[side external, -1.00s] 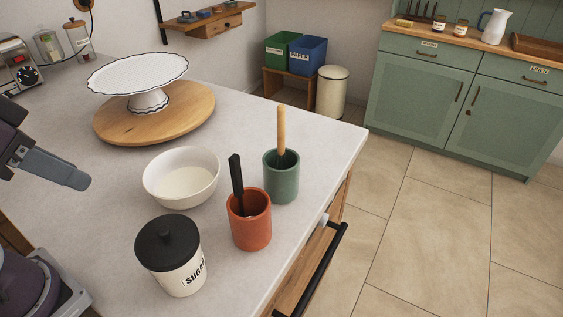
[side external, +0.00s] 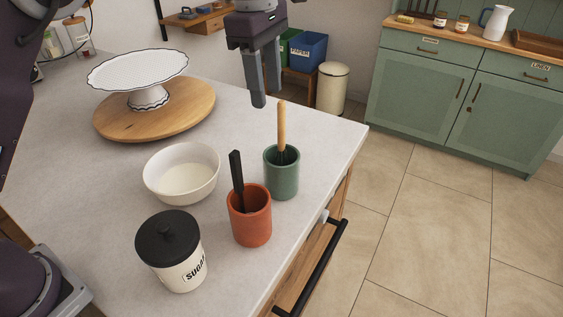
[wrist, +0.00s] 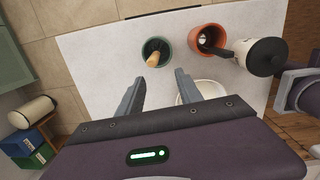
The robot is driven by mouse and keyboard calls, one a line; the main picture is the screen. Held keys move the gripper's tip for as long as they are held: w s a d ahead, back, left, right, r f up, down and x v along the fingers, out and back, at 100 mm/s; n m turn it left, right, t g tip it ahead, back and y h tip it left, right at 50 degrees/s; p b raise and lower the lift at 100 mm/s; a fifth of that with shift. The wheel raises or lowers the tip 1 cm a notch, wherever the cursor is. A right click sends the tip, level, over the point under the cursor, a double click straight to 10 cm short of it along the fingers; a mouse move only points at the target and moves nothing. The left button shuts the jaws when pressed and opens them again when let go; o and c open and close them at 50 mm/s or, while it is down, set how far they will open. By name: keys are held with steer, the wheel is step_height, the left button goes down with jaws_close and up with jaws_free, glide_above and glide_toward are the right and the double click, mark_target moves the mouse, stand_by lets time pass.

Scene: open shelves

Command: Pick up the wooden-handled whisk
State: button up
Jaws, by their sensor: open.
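The wooden-handled whisk (side external: 281,127) stands handle up in the green cup (side external: 281,180); its wires are mostly hidden inside. It also shows in the wrist view (wrist: 154,59), where the handle end points toward my gripper. My gripper (side external: 266,103) is open and empty, pointing down above the counter, higher than the whisk and a little to its left in the side view. In the wrist view my two fingers (wrist: 160,88) are spread apart, with the whisk just beyond their tips. Nothing is between the fingers.
An orange cup (side external: 251,222) with a black-handled tool (side external: 236,180) stands close by the green cup. A white bowl (side external: 181,174), a sugar jar (side external: 172,252) and a cake stand (side external: 137,72) on a round board (side external: 185,122) share the counter. The counter's edge lies right of the cups.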

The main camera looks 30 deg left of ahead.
steer(key=n, duration=0.1)
glide_toward(281, 149)
steer(key=w+d, duration=0.1)
steer(key=shift+y, duration=0.4)
steer(key=f, duration=0.7)
steer(key=shift+a, duration=0.35)
jaws_close()
